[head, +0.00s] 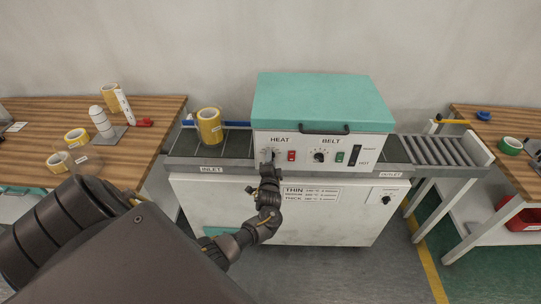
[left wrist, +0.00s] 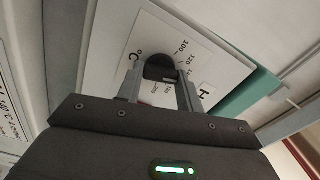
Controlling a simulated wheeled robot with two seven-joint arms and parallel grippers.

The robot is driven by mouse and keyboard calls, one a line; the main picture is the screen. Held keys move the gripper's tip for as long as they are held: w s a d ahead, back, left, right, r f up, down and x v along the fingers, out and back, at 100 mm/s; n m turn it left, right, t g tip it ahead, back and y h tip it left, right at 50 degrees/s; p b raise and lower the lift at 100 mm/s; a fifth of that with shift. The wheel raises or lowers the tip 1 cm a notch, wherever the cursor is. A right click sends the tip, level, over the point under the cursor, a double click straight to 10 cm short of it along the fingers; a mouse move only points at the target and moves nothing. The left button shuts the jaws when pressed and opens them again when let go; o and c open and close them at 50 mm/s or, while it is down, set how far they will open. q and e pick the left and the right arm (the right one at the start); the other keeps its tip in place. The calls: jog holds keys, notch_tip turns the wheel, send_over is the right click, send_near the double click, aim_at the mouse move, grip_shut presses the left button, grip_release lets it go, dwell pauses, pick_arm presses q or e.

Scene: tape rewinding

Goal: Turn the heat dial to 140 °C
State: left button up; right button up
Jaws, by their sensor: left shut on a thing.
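The heat dial (left wrist: 160,66) is a dark round knob on the white front panel of the machine, below the word HEAT. In the left wrist view a printed scale with 100 and 120 shows around it; other figures are partly covered. My right gripper is in neither view.
The machine (head: 323,101) has a teal lid, a red switch (head: 292,156), a belt dial (head: 319,156) and a green switch (head: 339,157) right of the heat dial. A yellow tape roll (head: 209,127) stands on the inlet side. Wooden tables (head: 145,140) flank it.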

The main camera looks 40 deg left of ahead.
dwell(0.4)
pick_arm(q)
jog(key=o, duration=1)
jog(key=b+v, duration=0.1)
jog(key=v, duration=0.9)
jog(key=shift+s+d, duration=0.3)
